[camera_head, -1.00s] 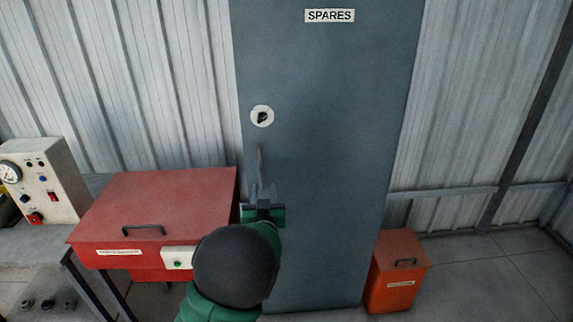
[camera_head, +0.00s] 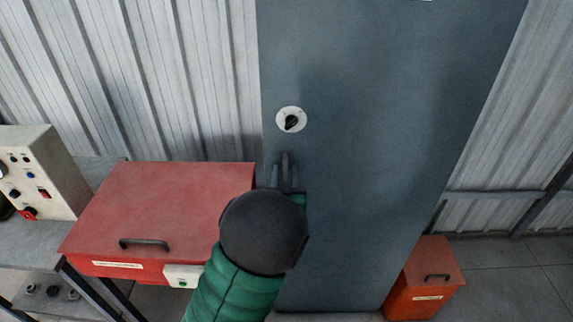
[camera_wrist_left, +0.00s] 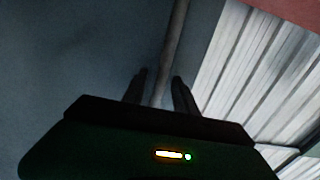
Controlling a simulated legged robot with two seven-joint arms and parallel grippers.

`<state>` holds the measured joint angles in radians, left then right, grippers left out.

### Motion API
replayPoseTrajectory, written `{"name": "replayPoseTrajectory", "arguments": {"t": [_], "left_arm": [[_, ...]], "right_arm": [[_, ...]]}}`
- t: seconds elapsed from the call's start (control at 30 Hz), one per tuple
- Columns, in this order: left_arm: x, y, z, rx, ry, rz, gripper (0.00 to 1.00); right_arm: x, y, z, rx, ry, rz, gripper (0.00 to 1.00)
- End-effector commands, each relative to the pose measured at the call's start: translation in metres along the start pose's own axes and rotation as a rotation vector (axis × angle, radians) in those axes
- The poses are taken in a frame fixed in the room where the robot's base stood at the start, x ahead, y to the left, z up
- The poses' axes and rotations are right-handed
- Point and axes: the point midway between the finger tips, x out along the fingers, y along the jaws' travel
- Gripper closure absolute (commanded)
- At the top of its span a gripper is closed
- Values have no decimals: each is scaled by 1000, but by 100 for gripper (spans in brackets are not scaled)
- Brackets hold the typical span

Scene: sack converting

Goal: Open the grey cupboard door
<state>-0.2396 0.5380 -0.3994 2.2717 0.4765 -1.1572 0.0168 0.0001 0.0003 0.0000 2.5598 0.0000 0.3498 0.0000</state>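The grey cupboard door (camera_head: 365,110) stands tall against the corrugated wall and looks shut. A white disc with a black knob (camera_head: 291,120) sits near its left edge. Below it is an upright bar handle (camera_head: 285,160). My left gripper (camera_head: 286,182) is at the lower part of this handle, partly hidden behind my own arm. In the left wrist view the handle bar (camera_wrist_left: 173,45) runs down between the two fingers of the left gripper (camera_wrist_left: 160,82). The fingers are apart, with gaps visible beside the bar. My right gripper is not in view.
A red box with a black handle (camera_head: 160,200) stands close left of the door. A bench with a control panel (camera_head: 45,170) is at the far left. An orange-red bin (camera_head: 425,285) stands on the floor at the door's lower right.

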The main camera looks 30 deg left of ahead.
Motion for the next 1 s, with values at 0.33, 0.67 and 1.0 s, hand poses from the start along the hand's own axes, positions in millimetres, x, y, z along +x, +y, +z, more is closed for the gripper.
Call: {"name": "replayPoseTrajectory", "arguments": {"t": [0.33,0.67,1.0], "left_arm": [[0,4,0,3,-1,0,84],[2,4,2,1,-3,6,100],[2,2,2,1,-4,2,100]], "right_arm": [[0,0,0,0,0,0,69],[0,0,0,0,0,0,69],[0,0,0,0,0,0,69]]}}
